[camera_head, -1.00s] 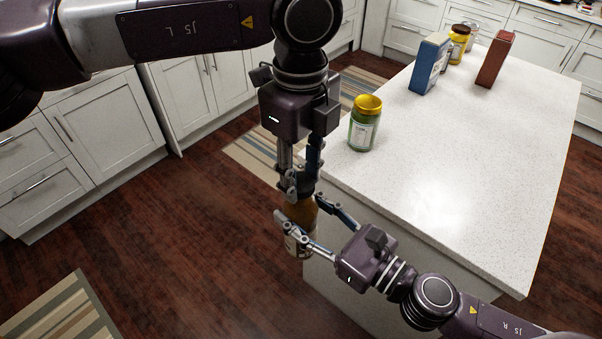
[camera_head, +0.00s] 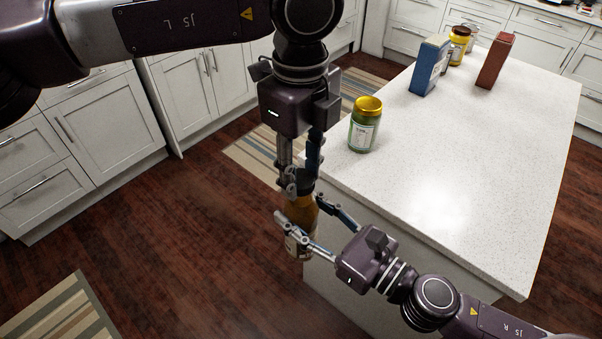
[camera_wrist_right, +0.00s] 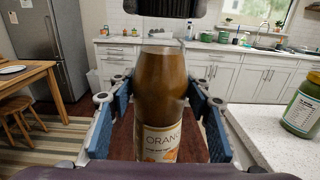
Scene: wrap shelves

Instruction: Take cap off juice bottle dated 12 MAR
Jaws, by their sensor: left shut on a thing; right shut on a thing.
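The juice bottle (camera_head: 301,216) is amber brown with a pale label reading "ORAN…". It stands upright, held just off the island's near left corner, and also shows in the right wrist view (camera_wrist_right: 162,90). No date is readable. My right gripper (camera_head: 318,222) is shut around the bottle's body, its blue pads on either side. My left gripper (camera_head: 301,187) points down above the bottle and is shut. The cap is hidden in the left jaws.
A green jar with a yellow lid (camera_head: 364,126) stands on the white island (camera_head: 440,190) near its left edge. A blue box (camera_head: 430,66), a red box (camera_head: 495,60) and jars (camera_head: 459,45) stand farther back. The middle of the island is clear.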

